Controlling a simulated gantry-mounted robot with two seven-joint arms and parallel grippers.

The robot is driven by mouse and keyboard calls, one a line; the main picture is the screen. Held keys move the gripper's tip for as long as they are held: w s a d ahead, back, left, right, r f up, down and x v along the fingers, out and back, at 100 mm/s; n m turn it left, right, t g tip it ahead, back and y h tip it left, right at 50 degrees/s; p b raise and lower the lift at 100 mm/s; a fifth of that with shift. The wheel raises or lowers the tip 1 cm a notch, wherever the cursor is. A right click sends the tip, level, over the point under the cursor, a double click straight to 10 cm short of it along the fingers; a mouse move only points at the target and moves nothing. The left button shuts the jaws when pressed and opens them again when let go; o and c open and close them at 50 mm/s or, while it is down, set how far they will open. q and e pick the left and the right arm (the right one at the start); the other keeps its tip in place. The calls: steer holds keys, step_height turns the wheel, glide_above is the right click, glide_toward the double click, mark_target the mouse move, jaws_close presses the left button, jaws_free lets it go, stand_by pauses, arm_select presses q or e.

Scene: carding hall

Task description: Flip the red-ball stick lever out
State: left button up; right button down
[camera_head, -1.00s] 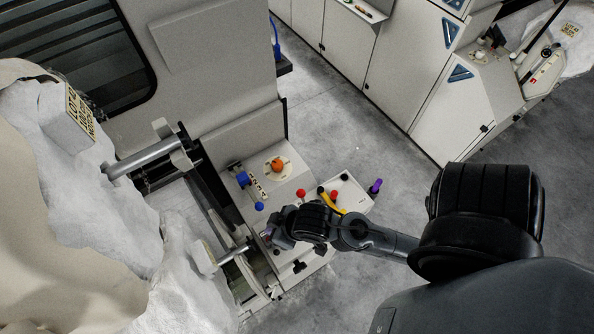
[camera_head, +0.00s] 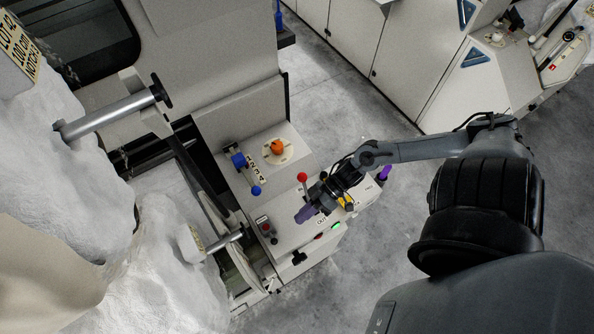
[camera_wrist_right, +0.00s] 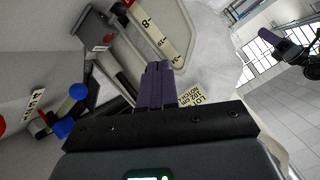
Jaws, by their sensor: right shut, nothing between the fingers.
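The red-ball stick lever (camera_head: 302,177) stands up from the pale control panel (camera_head: 283,240) in the head view. Part of its stick is hard to see beside my gripper. My right gripper (camera_head: 305,214) is shut and empty, its purple fingertips just below the red ball in the picture, over the panel. I cannot tell whether it touches the lever. In the right wrist view the shut purple fingers (camera_wrist_right: 153,84) point at the machine, and a piece of red shows at the left edge. What looks like my left gripper (camera_wrist_right: 270,38) shows there at upper right; its jaws are unclear.
A blue-ball lever (camera_head: 256,190) beside a numbered scale and an orange knob (camera_head: 277,147) are close by on the panel. A small red-topped switch box (camera_head: 265,226) and a black T-handle (camera_head: 299,258) sit nearer the front. White fibre rolls (camera_head: 60,170) fill the left.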

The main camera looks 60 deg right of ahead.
steer(key=w+d+f+g+h+b, duration=0.15)
steer(key=d+g+b, duration=0.7)
steer(key=d, duration=1.35)
steer(key=w+r+n+h+b, duration=0.1)
steer(key=w+r+h+b, duration=0.1)
steer(key=w+b, duration=0.5)
steer(key=w+r+n+g+h+b, duration=0.1)
steer(key=w+h+b, duration=0.3)
steer(key=w+b, duration=0.4)
steer(key=shift+w+d+r+n+b, duration=0.3)
steer(key=shift+d+r+n+b, duration=0.15)
steer(key=shift+b, duration=0.25)
